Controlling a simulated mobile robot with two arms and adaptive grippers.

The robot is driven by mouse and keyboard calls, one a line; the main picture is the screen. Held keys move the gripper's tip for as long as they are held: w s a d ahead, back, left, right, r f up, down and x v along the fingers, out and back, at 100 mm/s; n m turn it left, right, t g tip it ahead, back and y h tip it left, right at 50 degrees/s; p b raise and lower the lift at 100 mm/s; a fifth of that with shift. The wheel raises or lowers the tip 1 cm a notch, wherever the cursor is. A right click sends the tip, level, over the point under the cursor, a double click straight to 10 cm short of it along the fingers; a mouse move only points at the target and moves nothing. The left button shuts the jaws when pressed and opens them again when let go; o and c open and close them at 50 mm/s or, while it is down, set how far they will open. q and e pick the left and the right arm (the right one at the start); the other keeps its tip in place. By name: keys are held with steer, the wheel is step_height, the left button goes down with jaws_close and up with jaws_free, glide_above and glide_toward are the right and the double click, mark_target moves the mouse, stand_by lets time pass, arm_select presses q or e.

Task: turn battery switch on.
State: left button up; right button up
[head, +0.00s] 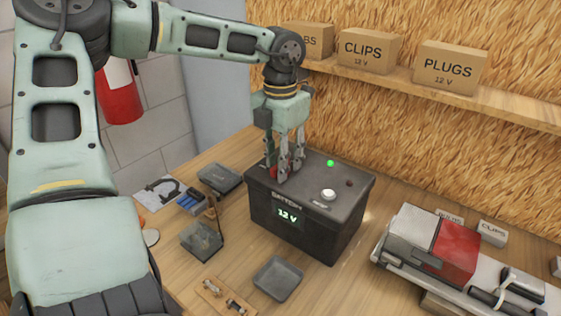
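The dark battery box (318,226) stands on the wooden bench, with a lit "12 V" display on its front. A green light (330,163) glows on its top. A pale round knob (328,195) and a small dark red spot (348,183) are also on top. My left gripper (284,173) points down at the left part of the top, its fingertips at or just above it. A red part, probably the battery switch (274,173), shows at the fingers and is mostly hidden by them. Whether the fingers grip it is unclear. My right gripper is out of view.
Small trays, a blue item and a clear box lie left of the battery; a grey tray (278,278) lies in front. A red and grey device (440,245) stands at right. A shelf (480,98) with cardboard boxes runs behind. A red cylinder (120,95) hangs at left.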

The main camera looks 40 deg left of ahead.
arm_select(q)
steer(key=shift+r+p, duration=1.6)
steer(key=shift+r, duration=1.4)
steer(key=shift+s+f, duration=0.1)
